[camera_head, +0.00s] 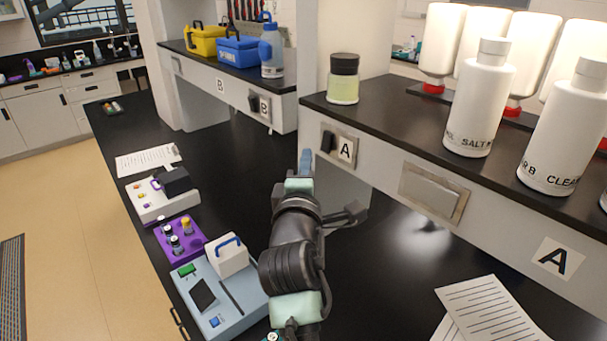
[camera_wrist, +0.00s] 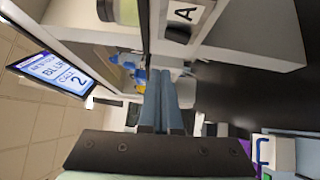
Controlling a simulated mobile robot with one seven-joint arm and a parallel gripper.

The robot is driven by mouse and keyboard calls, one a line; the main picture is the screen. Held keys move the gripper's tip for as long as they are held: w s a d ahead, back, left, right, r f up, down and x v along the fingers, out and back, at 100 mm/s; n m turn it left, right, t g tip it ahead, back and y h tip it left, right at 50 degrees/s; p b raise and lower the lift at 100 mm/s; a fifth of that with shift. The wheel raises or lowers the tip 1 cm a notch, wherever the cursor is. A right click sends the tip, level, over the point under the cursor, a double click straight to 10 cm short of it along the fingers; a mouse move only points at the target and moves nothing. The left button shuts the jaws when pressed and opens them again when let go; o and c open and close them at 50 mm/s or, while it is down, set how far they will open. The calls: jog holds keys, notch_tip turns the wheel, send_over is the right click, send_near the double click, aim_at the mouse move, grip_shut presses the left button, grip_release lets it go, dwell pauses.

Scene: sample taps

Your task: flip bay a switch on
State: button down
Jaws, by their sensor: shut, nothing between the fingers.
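The bay A switch (camera_head: 329,141) is a black rocker on a metal plate, beside a white "A" label (camera_head: 346,149), on the front face of the right-hand shelf. In the wrist view, which is turned on its side, the dark switch (camera_wrist: 177,34) shows at the top next to its "A" label (camera_wrist: 186,11). My gripper (camera_head: 306,158) is shut and empty, its blue fingers together. In the head view its tips lie just left of the switch plate; they appear apart from it. The wrist view shows the fingers (camera_wrist: 164,80) pointing past the switch. I cannot tell the rocker's position.
A bay B switch (camera_head: 253,104) is on the farther shelf. A blank metal plate (camera_head: 432,190) is right of bay A. A jar (camera_head: 343,79) and white bottles (camera_head: 477,98) stand above. A blue-grey device (camera_head: 216,297) and purple rack (camera_head: 180,240) lie left of my arm.

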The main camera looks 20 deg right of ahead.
jog(key=v, duration=0.3)
jog(key=shift+s+a+r+b, duration=0.25)
jog(key=shift+s+r+b, duration=0.1)
jog(key=shift+s+a+r, duration=0.1)
jog(key=shift+a, duration=0.05)
